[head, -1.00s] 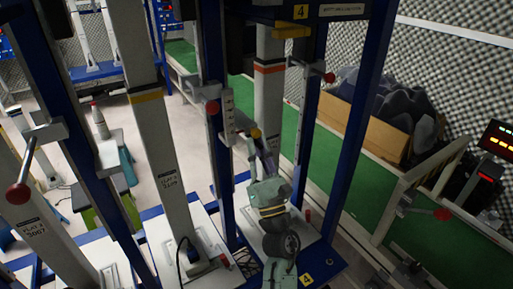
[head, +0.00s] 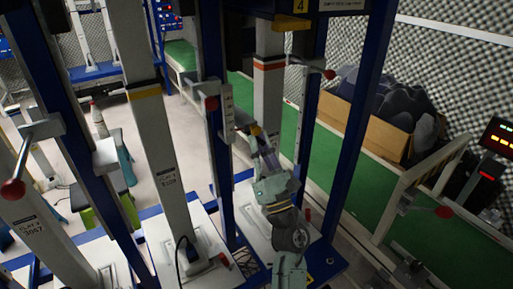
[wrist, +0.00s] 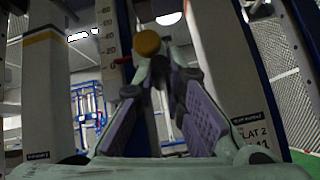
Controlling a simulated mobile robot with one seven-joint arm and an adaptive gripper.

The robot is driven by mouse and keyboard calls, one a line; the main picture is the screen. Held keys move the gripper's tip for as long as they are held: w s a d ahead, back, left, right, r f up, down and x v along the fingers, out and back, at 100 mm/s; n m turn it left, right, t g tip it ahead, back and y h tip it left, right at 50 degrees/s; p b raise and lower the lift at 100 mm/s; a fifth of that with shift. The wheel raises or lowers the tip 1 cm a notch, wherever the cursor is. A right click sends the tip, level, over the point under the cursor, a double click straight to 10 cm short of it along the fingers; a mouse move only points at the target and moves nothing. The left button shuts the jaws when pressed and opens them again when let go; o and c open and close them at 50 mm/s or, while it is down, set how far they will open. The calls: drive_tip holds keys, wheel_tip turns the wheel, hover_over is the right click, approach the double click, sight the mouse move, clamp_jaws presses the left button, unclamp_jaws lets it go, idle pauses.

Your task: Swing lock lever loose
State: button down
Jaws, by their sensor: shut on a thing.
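The lock lever, a thin rod with a yellow-orange knob (wrist: 147,43), shows in the wrist view between my fingers. In the head view its knob (head: 255,130) is small, beside the scale strip on a blue upright. My gripper (head: 258,144) reaches up to it from below. In the wrist view the purple-padded fingers of my gripper (wrist: 168,68) converge around the rod just below the knob. They are shut on the lever. The lever's pivot end is mostly hidden by my fingers.
Grey-white columns (head: 160,150) and blue uprights (head: 357,120) stand close around my arm. Red-knobbed handles (head: 329,75) stick out nearby, one also at the left (head: 12,188). A cardboard box of dark foam (head: 385,115) sits on the green bench at right.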

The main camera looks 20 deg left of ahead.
idle(0.3)
drive_tip(key=c, duration=1.7)
unclamp_jaws()
drive_tip(key=shift+o, duration=0.2)
drive_tip(key=v, duration=1.2)
drive_tip(key=shift+d, duration=0.1)
drive_tip(key=shift+c, duration=0.3)
